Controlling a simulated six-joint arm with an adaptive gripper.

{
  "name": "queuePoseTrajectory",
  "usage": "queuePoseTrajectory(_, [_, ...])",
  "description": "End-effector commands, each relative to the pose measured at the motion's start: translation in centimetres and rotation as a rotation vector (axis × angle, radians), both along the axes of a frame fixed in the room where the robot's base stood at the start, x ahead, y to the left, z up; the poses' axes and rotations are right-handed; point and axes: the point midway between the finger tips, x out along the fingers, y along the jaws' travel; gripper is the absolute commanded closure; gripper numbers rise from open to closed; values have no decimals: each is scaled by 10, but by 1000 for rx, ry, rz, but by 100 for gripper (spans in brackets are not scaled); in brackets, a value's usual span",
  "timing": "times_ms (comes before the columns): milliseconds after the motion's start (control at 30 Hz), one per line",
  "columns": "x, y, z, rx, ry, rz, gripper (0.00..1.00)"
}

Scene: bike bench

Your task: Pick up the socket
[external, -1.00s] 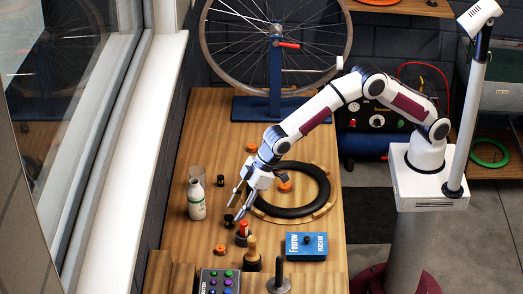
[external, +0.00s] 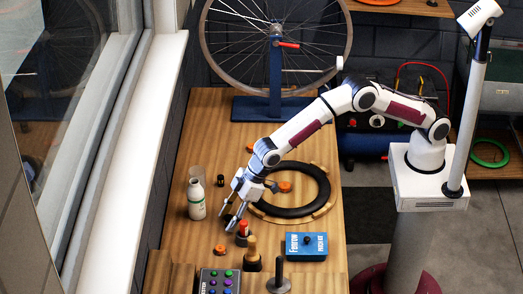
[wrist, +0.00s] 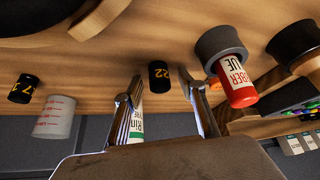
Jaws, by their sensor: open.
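A short black socket (wrist: 159,75) marked 22 stands on the wooden bench, between and just beyond my fingertips in the wrist view. In the external view my fingers largely hide this spot. A second black socket (wrist: 22,88), with yellow marking, stands at the left of the wrist view; it also shows in the external view (external: 221,181) behind my gripper. My gripper (external: 231,212) is open and points down at the bench. Its two fingers also show in the wrist view (wrist: 157,88), apart with nothing gripped.
A red tube (external: 243,228) in a dark holder stands close by my gripper. A white bottle (external: 196,199) and a clear graduated cup (wrist: 53,117) stand to the left. A tyre (external: 318,200) lies to the right, with a blue box (external: 306,246) in front of it.

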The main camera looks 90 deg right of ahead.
Motion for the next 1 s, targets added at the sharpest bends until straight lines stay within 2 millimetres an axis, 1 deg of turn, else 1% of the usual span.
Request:
queuePoseTrajectory(567, [1, 0, -1, 0, -1, 0, 60])
queuePoseTrajectory(600, [1, 0, -1, 0, -1, 0, 70])
queuePoseTrajectory(667, [1, 1, -1, 0, -1, 0, 86])
queuePoseTrajectory(700, [1, 1, -1, 0, -1, 0, 96])
queuePoseTrajectory(733, [1, 0, -1, 0, -1, 0, 100])
queuePoseTrajectory(1000, [1, 1, -1, 1, -2, 0, 100])
